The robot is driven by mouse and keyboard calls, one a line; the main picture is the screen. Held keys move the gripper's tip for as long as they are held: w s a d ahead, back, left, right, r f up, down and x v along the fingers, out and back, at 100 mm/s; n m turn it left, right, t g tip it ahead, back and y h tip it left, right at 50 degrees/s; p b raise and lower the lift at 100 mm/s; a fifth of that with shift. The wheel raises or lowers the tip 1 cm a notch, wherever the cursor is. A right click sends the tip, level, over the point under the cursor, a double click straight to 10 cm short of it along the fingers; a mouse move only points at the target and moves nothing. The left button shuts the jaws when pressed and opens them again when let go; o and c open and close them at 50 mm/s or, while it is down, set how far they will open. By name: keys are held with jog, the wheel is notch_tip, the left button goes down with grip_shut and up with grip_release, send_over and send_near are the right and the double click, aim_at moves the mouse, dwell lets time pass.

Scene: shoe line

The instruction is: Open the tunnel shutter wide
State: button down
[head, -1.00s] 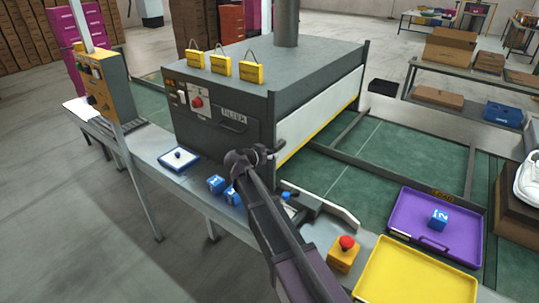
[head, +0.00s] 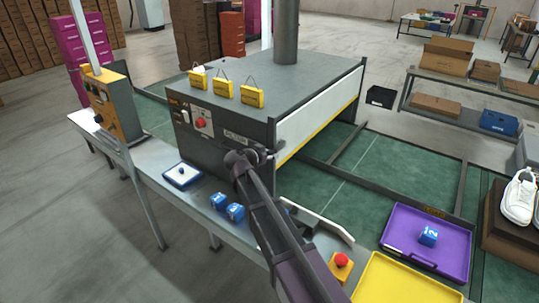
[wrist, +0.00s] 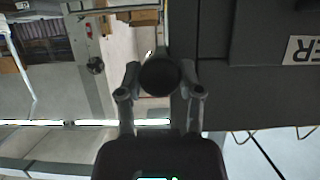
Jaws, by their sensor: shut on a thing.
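The tunnel (head: 225,115) is a dark grey box over the line. Its shutter (head: 318,108) is a pale panel with a yellow lower edge on the box's right side in the head view. The green conveyor surface shows beyond and below that edge. My gripper (head: 262,154) is at the near lower corner of the shutter, in front of the tunnel. In the wrist view its fingers (wrist: 160,92) are closed around a dark, round-ended piece (wrist: 158,75), seemingly the shutter handle. The far side of the grip is hidden.
A yellow tray (head: 405,280) and a purple tray (head: 400,250) lie to the right, near a red-topped yellow button box (head: 340,266). Yellow tags (head: 224,88) stand on the tunnel roof.

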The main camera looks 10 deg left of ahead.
jog(key=shift+c, duration=1.3)
grip_release()
jog(key=shift+f, duration=0.15)
notch_tip(320, 180, down, 19)
jog(key=b, duration=1.9)
jog(key=r+p+v, duration=0.1)
jog(key=p+v, duration=0.5)
jog(key=v, duration=0.8)
jog(key=s+d+f+n+g+p, duration=0.1)
jog(key=s+d+g, duration=0.1)
jog(key=d, duration=0.6)
jog(key=s+d+f+n+g+y+p, duration=0.1)
jog(key=s+d+f+g+p, duration=0.1)
jog(key=d, duration=0.7)
jog(key=s+d+f+n+g+y+p, duration=0.1)
jog(key=s+d+g+p, duration=0.1)
jog(key=d+g, duration=0.3)
jog(key=shift+s+d+f, duration=0.25)
jog(key=shift+s+d, duration=0.55)
jog(key=shift+d, duration=0.95)
